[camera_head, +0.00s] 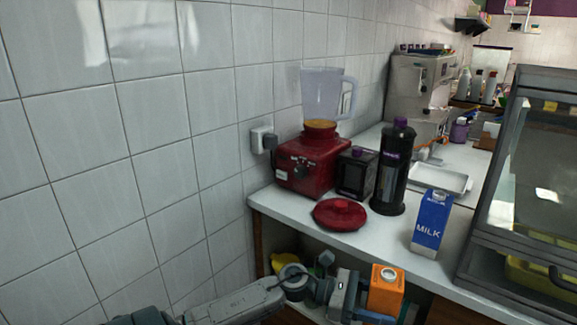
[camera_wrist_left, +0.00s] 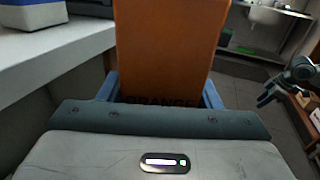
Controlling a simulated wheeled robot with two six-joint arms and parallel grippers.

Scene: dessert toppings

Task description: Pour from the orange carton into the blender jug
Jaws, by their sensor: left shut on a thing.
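The orange carton (camera_head: 386,293) is upright in front of the counter's front edge, below the level of its top. My left gripper (camera_head: 362,300) is shut on it; in the left wrist view the carton (camera_wrist_left: 165,45) stands between the blue fingers, with lettering near its lower edge. The clear blender jug (camera_head: 322,92) stands upright on the red blender base (camera_head: 312,163) against the tiled wall. Something orange-yellow shows at the jug's bottom, and its top looks uncovered. A grey jointed part, seemingly of my right arm, shows at the right of the left wrist view; its jaws are unclear.
A red lid (camera_head: 340,214) lies on the counter in front of the blender. A black box (camera_head: 356,173), a black bottle (camera_head: 394,168) and a blue-and-white milk carton (camera_head: 431,224) stand right of it. A glass case (camera_head: 530,180) bounds the right side.

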